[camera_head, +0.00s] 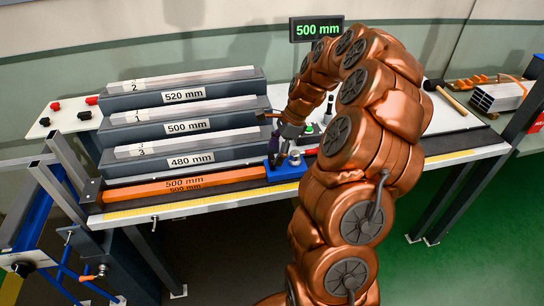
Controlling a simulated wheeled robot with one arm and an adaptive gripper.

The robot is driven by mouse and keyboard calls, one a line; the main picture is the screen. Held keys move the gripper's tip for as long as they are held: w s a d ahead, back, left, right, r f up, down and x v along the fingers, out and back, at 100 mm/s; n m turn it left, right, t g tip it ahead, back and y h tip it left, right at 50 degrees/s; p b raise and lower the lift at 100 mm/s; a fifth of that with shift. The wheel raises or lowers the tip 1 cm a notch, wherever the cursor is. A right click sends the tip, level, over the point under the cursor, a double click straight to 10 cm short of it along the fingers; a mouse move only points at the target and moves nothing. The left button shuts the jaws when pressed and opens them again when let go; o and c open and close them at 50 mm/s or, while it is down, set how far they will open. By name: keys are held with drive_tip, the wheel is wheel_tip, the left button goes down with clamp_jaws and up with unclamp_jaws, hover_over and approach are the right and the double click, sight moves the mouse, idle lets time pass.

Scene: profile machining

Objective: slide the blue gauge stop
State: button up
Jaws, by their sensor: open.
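The blue gauge stop (286,170) sits on the bench at the right end of an orange bar marked 500 mm (190,184). A small silver knob (295,158) stands on the stop. My gripper (278,154) reaches down from my copper-coloured arm to just above or at the stop's back left part. It is open. I cannot tell whether the fingers touch the stop or stand around part of it. The view of the fingertips is small and partly blocked.
A yellow scale (160,208) runs along the bench's front edge. Behind the bar, stepped racks hold silver profiles marked 520 mm (184,96), 500 mm and 480 mm. A display (317,29) reads 500 mm.

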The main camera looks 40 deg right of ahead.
sight(273, 156)
drive_tip(key=shift+p+x, duration=0.35)
drive_tip(key=shift+x, duration=1.25)
clamp_jaws()
